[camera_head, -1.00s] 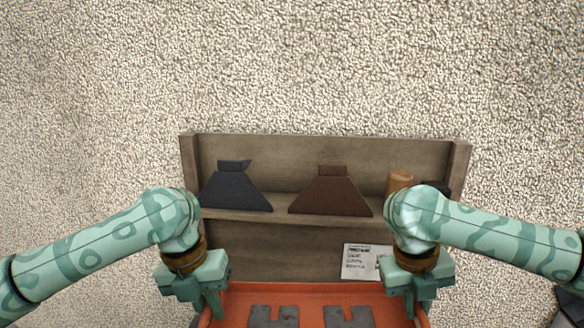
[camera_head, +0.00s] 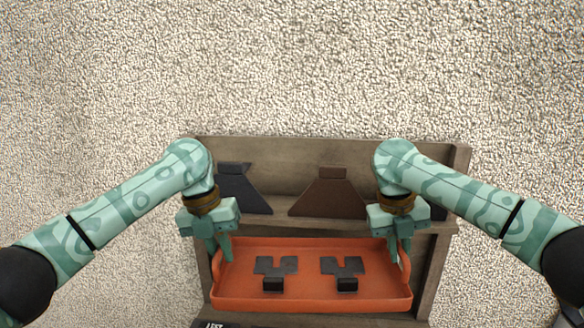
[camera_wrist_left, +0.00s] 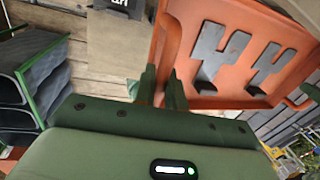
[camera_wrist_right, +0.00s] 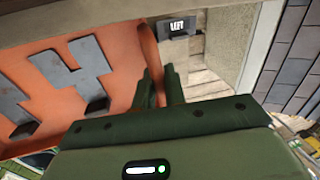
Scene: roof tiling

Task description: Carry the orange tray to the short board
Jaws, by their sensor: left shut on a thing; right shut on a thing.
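The orange tray (camera_head: 312,294) is held level between my two grippers in front of a wooden shelf unit. Two dark grey notched pieces lie in it, a left one (camera_head: 272,266) and a right one (camera_head: 343,267). My left gripper (camera_head: 224,250) is shut on the tray's left end. My right gripper (camera_head: 398,252) is shut on its right end. The left wrist view shows the fingers (camera_wrist_left: 160,88) at the tray's edge (camera_wrist_left: 172,35). The right wrist view shows the fingers (camera_wrist_right: 160,88) at the opposite edge (camera_wrist_right: 148,45). I cannot make out the short board.
The wooden shelf (camera_head: 285,150) holds a dark grey flared piece (camera_head: 240,192) and a brown one (camera_head: 330,195). A dark label (camera_wrist_right: 176,27) shows beyond the tray. Stacked slabs in a green frame (camera_wrist_left: 35,75) stand left in the left wrist view. Pebbled wall rises behind.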

